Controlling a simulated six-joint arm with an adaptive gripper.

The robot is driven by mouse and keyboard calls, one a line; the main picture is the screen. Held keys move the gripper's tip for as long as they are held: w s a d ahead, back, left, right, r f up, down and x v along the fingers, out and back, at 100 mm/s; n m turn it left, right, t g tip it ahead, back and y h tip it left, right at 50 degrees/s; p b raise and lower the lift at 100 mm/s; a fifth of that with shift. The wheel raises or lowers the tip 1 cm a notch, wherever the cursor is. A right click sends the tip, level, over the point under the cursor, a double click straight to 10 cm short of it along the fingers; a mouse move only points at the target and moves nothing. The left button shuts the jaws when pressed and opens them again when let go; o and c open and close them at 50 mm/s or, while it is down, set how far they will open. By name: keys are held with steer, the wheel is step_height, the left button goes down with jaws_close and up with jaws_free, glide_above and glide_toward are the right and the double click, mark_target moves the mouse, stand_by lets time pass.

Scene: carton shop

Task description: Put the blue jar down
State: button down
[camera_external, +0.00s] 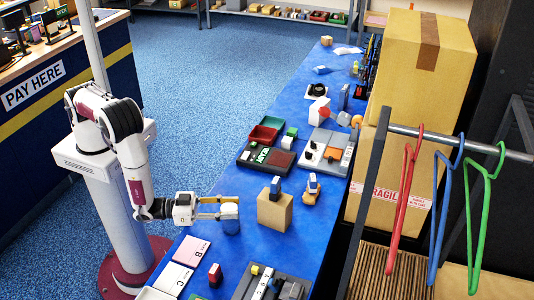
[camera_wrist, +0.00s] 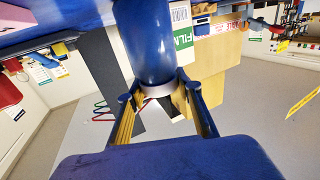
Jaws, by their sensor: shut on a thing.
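The blue jar (camera_external: 230,224) has a pale grey-white band or lid at one end. In the external view it is at the near-left side of the blue table (camera_external: 318,215), left of a small cardboard box. My gripper (camera_external: 222,208) reaches in from the left with its yellow fingers around the jar. In the wrist view the blue jar (camera_wrist: 145,42) fills the top middle, and my gripper (camera_wrist: 158,88) is shut on it near the pale band. Whether the jar's base touches the table cannot be told.
The cardboard box (camera_external: 274,211) stands just right of the jar with a small blue-and-white item (camera_external: 276,186) on it. Bare table surrounds the jar.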

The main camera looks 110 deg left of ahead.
steer(key=shift+f, duration=0.4)
steer(key=shift+f, duration=0.2)
steer(key=c, duration=1.4)
jaws_free()
steer(key=shift+a, duration=0.1)
steer(key=shift+r, duration=0.15)
steer(key=shift+w+r, duration=0.1)
steer(key=shift+r, duration=0.3)
steer(key=shift+v, duration=6.05)
steer(key=shift+w+r, duration=0.1)
